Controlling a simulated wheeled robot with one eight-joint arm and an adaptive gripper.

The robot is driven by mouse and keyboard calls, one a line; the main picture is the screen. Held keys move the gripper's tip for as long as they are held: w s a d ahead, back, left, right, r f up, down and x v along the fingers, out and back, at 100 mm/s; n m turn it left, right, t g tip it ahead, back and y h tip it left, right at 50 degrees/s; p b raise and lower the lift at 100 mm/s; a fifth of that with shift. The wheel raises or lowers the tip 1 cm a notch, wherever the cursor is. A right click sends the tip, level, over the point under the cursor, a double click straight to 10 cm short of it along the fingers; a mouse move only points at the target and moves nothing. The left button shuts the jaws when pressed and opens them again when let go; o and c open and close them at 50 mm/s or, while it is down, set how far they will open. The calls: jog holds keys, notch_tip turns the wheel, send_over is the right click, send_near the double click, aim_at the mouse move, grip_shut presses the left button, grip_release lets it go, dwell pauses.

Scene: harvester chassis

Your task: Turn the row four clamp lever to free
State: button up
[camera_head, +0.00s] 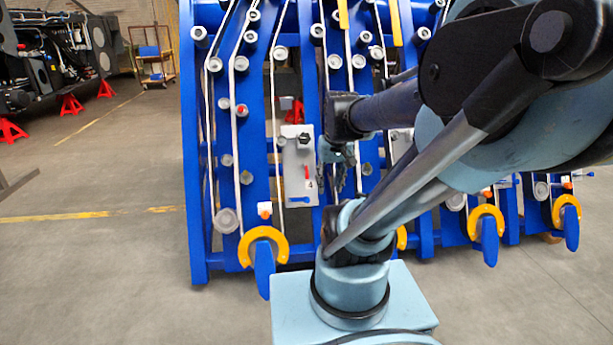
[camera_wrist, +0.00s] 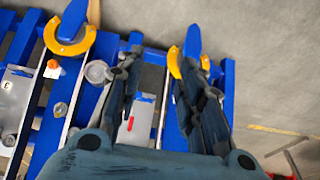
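The row four plate (camera_head: 291,165) is pale grey, marked "4", and stands upright on the blue frame. It carries a black knob (camera_head: 304,138), a small red lever (camera_head: 307,172) pointing up and down, and a blue handle (camera_head: 299,199) lying level near its lower edge. I cannot tell for sure which part is the clamp lever. My gripper (camera_head: 338,168) is just right of the plate in the head view. In the wrist view my gripper (camera_wrist: 162,80) has its fingers spread and empty, with the red lever (camera_wrist: 130,124) and blue handle (camera_wrist: 146,97) between them, partly hidden.
The blue frame (camera_head: 190,200) holds several similar rows with pale hoses and bolts. Yellow hooks with blue tongues (camera_head: 264,268) jut out below. A plate marked "3" (camera_wrist: 15,90) shows in the wrist view. The floor at left is open.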

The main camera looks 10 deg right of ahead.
jog(key=w+r, duration=0.3)
jog(key=w, duration=0.9)
jog(key=n+t+y, duration=0.1)
jog(key=t, duration=0.1)
send_over(307, 171)
jog(key=s+d, duration=0.3)
jog(key=s, duration=0.3)
notch_tip(307, 171, down, 11)
jog(key=shift+y, duration=0.3)
jog(key=x, duration=1.6)
jog(key=shift+w+a+f, duration=0.1)
jog(key=shift+a+f, duration=0.05)
jog(key=shift+f, duration=0.2)
grip_shut()
